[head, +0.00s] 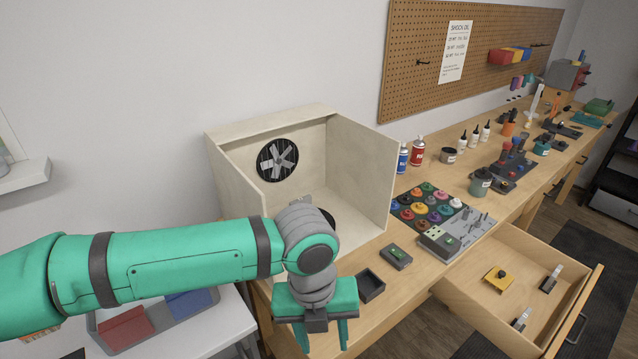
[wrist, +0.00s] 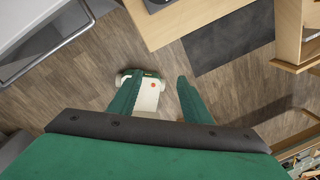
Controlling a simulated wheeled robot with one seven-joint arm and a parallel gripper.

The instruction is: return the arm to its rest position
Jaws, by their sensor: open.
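My green arm reaches in from the left in the head view, and my gripper (head: 322,335) points downward in front of the workbench's near edge. Its two green fingers are apart with nothing visible between them. In the wrist view my gripper (wrist: 158,82) also shows open, its fingers spread above the wood floor. My own white and green base shows far below, partly behind the left finger.
A beige booth with a fan (head: 278,160) stands behind my wrist. A small dark tray (head: 370,286) lies close right of my gripper. An open drawer (head: 470,290) juts out at the right. A white side table (head: 190,340) stands lower left. Bottles and jars line the bench (head: 415,290).

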